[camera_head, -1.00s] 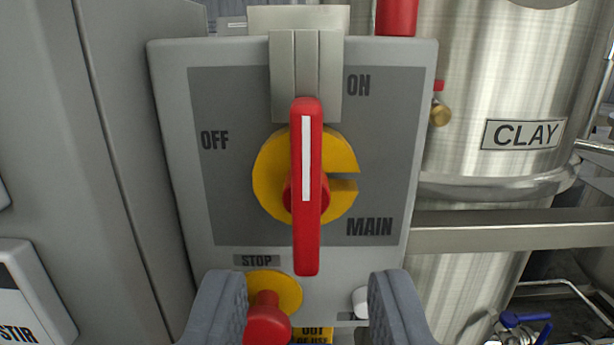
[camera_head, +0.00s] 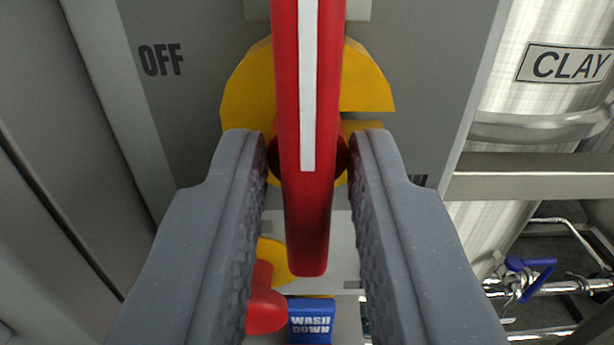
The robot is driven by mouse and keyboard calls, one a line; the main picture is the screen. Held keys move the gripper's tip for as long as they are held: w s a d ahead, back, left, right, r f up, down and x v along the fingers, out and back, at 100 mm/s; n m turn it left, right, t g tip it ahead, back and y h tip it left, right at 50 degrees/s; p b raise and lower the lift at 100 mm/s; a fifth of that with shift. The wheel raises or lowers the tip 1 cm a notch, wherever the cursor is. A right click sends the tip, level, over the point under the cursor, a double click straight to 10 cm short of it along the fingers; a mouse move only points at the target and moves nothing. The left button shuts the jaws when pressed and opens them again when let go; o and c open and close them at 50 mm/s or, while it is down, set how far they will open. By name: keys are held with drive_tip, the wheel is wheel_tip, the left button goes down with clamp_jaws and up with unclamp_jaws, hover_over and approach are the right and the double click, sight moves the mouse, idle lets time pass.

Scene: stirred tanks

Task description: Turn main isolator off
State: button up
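The main isolator's red handle (camera_head: 308,220) with a white stripe stands upright on a yellow disc (camera_head: 247,95), which is on a grey panel (camera_head: 190,110). The stripe runs up toward the top of the picture. The word OFF (camera_head: 161,60) is printed on the left of the panel. The ON mark is out of the picture, and the MAIN label is mostly hidden behind my right finger. My gripper (camera_head: 308,150) is open, with one finger on each side of the handle. A gap shows on both sides of the handle.
A red stop button (camera_head: 266,303) and a blue WASH DOWN label (camera_head: 311,322) are below the handle, close to the left finger. A steel tank labelled CLAY (camera_head: 570,66) stands at right, with a blue-handled valve (camera_head: 528,272) below it.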

clamp_jaws()
drive_tip(key=n+b, duration=0.2)
drive_tip(key=n, duration=0.2)
drive_tip(key=shift+f+n, duration=0.15)
drive_tip(key=shift+n, duration=0.15)
drive_tip(key=n+b, duration=0.2)
drive_tip(key=n, duration=0.1)
drive_tip(key=shift+n, duration=0.4)
drive_tip(key=n+b, duration=0.2)
drive_tip(key=n, duration=0.3)
drive_tip(key=shift+a+b, duration=0.1)
drive_tip(key=shift+b, duration=0.25)
drive_tip(key=shift+a+f+n+b, duration=0.15)
drive_tip(key=shift+n+b, duration=0.8)
drive_tip(key=shift+n, duration=1.35)
